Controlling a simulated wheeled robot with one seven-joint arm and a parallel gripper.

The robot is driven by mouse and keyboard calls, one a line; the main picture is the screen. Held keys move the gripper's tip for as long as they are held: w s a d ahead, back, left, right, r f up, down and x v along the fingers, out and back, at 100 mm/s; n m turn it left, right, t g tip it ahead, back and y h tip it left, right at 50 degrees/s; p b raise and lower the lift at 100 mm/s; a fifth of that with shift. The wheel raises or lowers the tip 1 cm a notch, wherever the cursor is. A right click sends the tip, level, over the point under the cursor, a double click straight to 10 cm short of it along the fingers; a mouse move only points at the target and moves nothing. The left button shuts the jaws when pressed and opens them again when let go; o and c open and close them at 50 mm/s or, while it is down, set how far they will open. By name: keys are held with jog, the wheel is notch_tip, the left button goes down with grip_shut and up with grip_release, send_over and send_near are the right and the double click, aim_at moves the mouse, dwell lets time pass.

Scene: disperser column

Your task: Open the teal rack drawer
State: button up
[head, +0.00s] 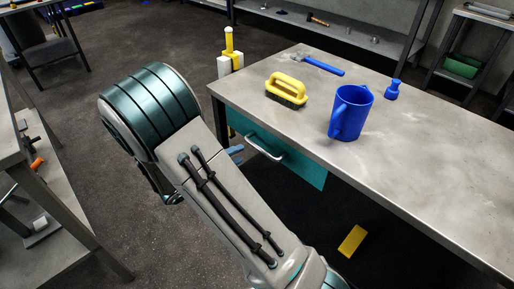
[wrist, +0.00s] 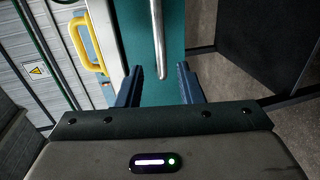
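The teal drawer (head: 302,166) sits under the grey worktop, and its front looks close to flush with the table edge. Its silver bar handle (head: 264,149) runs along the front. In the wrist view, the teal front (wrist: 173,42) fills the upper middle, with the handle (wrist: 158,40) standing out from it. My gripper (wrist: 161,82) is open and empty. Its dark blue fingers lie either side of the handle's end in the picture; I cannot tell how deep the bar is between them. In the head view, my arm hides most of the gripper; a bit of blue finger (head: 235,150) shows beside the handle.
The worktop (head: 420,165) carries a blue mug (head: 350,113), a yellow-handled brush (head: 287,88), a blue-handled hammer (head: 323,66) and a small blue object (head: 393,90). A yellow block (head: 352,241) lies on the floor beneath. Another bench (head: 50,210) stands at left.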

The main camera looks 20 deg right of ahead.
aim_at(255, 147)
jog(key=b+x, duration=0.1)
jog(key=x, duration=0.8)
grip_shut()
